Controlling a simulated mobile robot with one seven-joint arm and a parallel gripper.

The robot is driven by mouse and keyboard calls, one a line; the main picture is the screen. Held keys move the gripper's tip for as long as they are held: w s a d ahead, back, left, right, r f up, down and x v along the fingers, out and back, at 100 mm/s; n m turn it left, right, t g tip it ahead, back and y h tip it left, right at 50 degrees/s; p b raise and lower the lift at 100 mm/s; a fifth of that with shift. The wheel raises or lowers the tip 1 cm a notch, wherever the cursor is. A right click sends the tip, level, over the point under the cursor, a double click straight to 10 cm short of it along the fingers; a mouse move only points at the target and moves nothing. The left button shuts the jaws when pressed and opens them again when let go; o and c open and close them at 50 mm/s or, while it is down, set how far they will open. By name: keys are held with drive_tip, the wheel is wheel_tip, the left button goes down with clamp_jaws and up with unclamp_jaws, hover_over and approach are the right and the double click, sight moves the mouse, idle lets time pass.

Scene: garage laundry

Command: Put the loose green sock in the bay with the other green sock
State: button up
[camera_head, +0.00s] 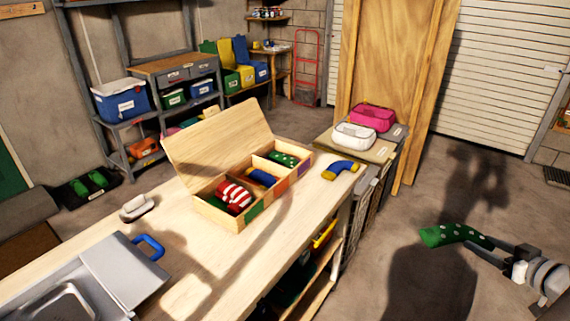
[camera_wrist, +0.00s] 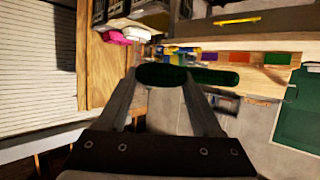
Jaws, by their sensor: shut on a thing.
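The loose green sock with pale dots (camera_head: 452,235) is held by my gripper (camera_head: 488,246), out over the floor right of the workbench. In the wrist view the dark green sock (camera_wrist: 160,74) lies across my fingertips (camera_wrist: 166,80). An open wooden box (camera_head: 207,209) stands on the bench with three bays in a row. The far bay holds the other green dotted sock (camera_head: 283,158). The middle bay holds a blue sock (camera_head: 261,177). The near bay holds a red-and-white striped sock (camera_head: 234,194).
The box's raised lid (camera_head: 215,140) leans back on its left side. A blue-and-yellow sock (camera_head: 341,169) lies on the bench (camera_head: 300,220) right of the box. White (camera_head: 354,136) and pink (camera_head: 372,116) pouches sit beyond. A metal sink (camera_head: 90,280) is at near left.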

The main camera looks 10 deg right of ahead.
drive_tip(key=w+a, duration=1.8)
drive_tip(key=a+f+h+p, duration=0.1)
drive_tip(key=a+f, duration=0.2)
drive_tip(key=a, duration=1.7)
drive_tip(key=shift+a+m+p, duration=0.2)
drive_tip(key=shift+m+p, duration=0.2)
drive_tip(key=shift+w+f, duration=0.1)
